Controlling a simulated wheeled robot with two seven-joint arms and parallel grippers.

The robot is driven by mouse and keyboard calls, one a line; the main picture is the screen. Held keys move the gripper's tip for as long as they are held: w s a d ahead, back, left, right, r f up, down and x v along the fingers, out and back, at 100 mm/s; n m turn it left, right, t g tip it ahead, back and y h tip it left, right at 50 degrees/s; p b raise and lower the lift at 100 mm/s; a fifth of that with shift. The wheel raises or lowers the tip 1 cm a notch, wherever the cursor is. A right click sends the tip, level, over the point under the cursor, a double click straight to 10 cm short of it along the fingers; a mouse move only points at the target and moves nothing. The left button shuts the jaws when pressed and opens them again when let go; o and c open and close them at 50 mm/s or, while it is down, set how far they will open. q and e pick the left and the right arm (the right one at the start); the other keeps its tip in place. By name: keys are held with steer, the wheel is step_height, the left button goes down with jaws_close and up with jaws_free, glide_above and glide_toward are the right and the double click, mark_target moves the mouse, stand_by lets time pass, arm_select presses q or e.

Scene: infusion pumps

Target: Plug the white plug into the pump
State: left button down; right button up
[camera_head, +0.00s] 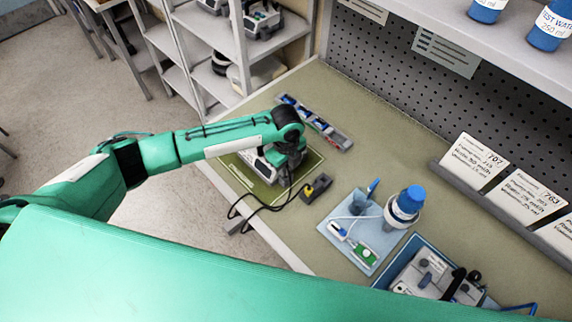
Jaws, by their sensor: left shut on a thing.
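The pump (262,166), a white and grey device, sits on a green mat (312,163) at the table's left side, partly covered by my left arm. My left gripper (286,180) points down at the pump's right side, close to it; whether it touches cannot be told. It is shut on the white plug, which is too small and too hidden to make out. A black cable (243,208) loops from near the gripper over the table's front edge. My right gripper is not in view.
A black and yellow box (316,188) stands right of the pump. A grey tray (343,143) with blue and red parts lies behind. A light blue tray (333,236) holds a blue-capped bottle (405,205) and a green-white device. A second pump (425,272) sits in a blue tray at front right.

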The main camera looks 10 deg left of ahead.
arm_select(q)
steer(key=shift+f, duration=0.4)
stand_by(0.3)
steer(key=shift+f, duration=0.25)
stand_by(0.4)
steer(key=c, duration=0.9)
jaws_free()
steer(key=shift+o, duration=0.2)
steer(key=shift+r, duration=0.1)
steer(key=shift+r+p, duration=2.25)
steer(key=shift+p, duration=0.1)
steer(key=shift+r, duration=1.15)
